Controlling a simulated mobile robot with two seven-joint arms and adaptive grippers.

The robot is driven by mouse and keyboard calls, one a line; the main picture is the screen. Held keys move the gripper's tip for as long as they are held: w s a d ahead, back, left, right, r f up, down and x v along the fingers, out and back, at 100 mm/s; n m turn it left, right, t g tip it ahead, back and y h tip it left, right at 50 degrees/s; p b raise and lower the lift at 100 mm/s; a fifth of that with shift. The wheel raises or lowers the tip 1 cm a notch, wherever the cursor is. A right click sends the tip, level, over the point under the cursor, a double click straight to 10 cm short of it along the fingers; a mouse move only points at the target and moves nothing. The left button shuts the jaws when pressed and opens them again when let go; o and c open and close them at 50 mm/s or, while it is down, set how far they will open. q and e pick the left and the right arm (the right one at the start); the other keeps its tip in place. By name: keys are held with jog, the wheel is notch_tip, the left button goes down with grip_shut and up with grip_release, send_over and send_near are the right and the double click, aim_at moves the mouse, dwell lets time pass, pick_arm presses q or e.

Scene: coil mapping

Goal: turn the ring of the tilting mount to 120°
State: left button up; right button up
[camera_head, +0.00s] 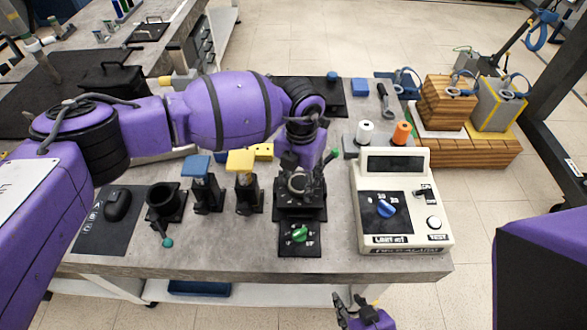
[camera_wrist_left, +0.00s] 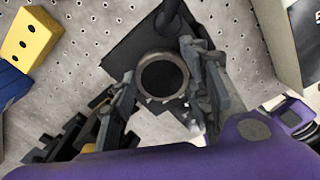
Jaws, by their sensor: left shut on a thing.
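The tilting mount (camera_head: 300,212) is a dark device near the middle of the bench, with a grey ring at its top. A short lever with a green ball tip (camera_head: 334,153) sticks out at its upper right. My left gripper (camera_head: 298,182) is over the mount and shut on the ring (camera_wrist_left: 161,79). The wrist view shows the fingers (camera_wrist_left: 165,80) on either side of the round ring, with a dark rod behind it. The angle marks are not readable. My right gripper (camera_head: 352,308) is open and empty, low in front of the bench edge.
A green knob on a black plate (camera_head: 299,234) sits just in front of the mount. A white test box (camera_head: 402,230) stands at right. Yellow (camera_head: 241,163) and blue (camera_head: 196,167) topped switches and a black cup (camera_head: 162,200) stand at left.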

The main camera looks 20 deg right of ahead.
aim_at(299, 181)
pick_arm(q)
jog(key=shift+w, duration=0.15)
jog(key=shift+a, duration=0.1)
jog(key=o, duration=1.1)
jog(key=shift+r, duration=0.25)
notch_tip(299, 181, up, 12)
jog(key=shift+f, duration=0.25)
